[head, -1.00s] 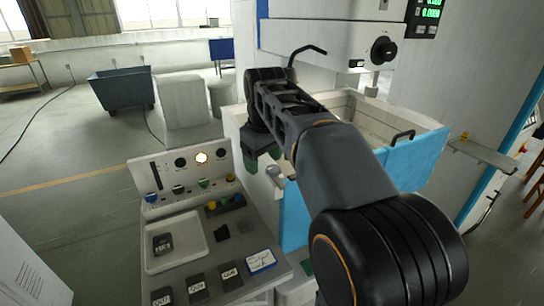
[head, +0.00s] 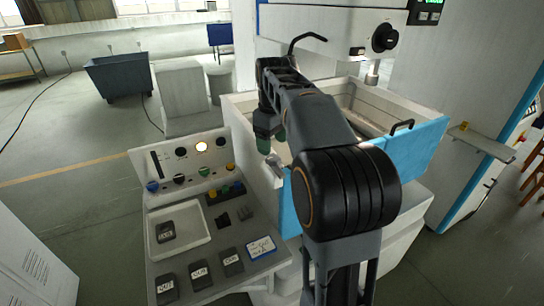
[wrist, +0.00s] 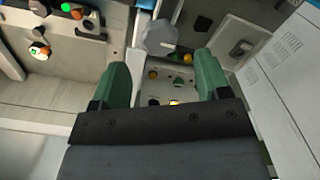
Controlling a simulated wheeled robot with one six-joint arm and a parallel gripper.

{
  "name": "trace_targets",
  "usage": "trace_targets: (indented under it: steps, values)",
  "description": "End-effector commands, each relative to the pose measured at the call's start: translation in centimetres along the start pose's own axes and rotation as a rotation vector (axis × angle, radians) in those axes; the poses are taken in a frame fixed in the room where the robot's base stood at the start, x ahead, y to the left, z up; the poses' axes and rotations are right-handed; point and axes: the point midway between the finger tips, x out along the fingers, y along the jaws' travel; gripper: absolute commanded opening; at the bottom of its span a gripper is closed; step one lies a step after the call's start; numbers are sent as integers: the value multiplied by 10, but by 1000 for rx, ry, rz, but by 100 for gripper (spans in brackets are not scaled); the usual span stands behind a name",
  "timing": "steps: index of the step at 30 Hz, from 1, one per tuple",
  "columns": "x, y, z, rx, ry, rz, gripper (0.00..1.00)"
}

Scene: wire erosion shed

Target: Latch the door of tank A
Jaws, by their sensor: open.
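The white tank (head: 345,88) has a blue door (head: 418,150) with a black bar handle (head: 402,127) on top. The door looks in line with the tank front; my arm hides its middle. A pale grey latch lever (head: 274,166) sits at the tank's left front corner, beside the door's left end. In the wrist view a grey faceted knob (wrist: 160,37), apparently this lever's end, lies ahead between the fingers. My gripper (head: 264,146) is open and empty, green fingers pointing down, close above and left of the lever. In the wrist view my gripper (wrist: 163,76) shows a clear gap.
A control console (head: 190,240) with a tray (head: 203,227), coloured knobs and black labelled blocks stands left of the tank, close below my gripper. A small shelf (head: 482,140) juts out at the right. Open floor (head: 60,140) lies at the left.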

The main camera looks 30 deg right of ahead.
Motion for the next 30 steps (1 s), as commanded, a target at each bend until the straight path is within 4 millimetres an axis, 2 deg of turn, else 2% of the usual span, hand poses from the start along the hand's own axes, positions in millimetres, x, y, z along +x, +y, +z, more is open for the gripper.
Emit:
trace_targets:
  steps: [3,9,15,23,30]
  values:
    - [19,0,0,0,-2,-2,70]
    - [39,0,0,0,-1,-1,70]
    - [47,0,0,1,0,0,70]
    - [48,0,0,1,1,1,70]
    - [47,0,0,1,1,1,48]
